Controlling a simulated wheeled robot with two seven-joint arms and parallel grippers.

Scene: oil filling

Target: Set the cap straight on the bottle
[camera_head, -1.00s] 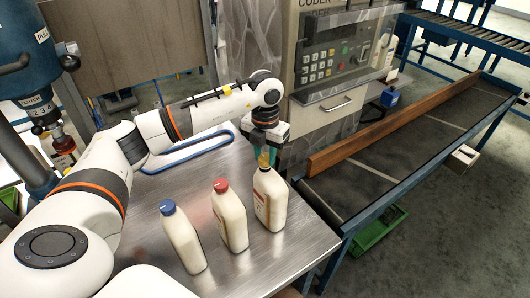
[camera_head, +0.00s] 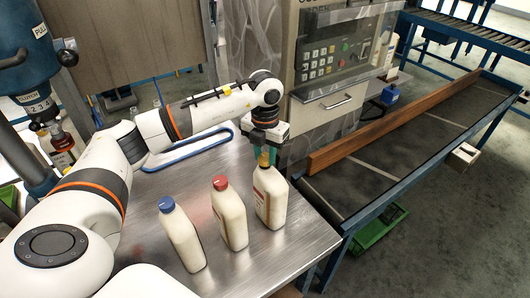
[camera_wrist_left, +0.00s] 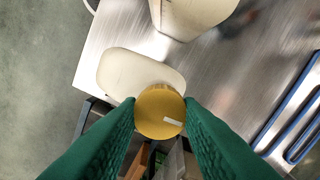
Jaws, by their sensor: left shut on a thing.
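A yellow cap (camera_head: 264,160) sits at the top of the rightmost white bottle (camera_head: 271,199), which stands upright on the metal table. My left gripper (camera_head: 265,150) points down over this bottle and is shut on the cap. In the left wrist view the round cap (camera_wrist_left: 160,111) lies between the green fingertips, over one end of the white bottle (camera_wrist_left: 138,73). The cap hides the bottle's neck, so I cannot tell how it is seated. A bottle with a red cap (camera_head: 229,222) and one with a blue cap (camera_head: 182,240) stand to the left. My right gripper is not visible.
The metal table (camera_head: 225,275) has free room in front of the bottles. A control cabinet (camera_head: 332,60) stands behind, and a conveyor (camera_head: 410,140) with a brown rail runs along the right. A blue machine (camera_head: 30,50) stands at the left, with another bottle (camera_head: 64,147) beneath it.

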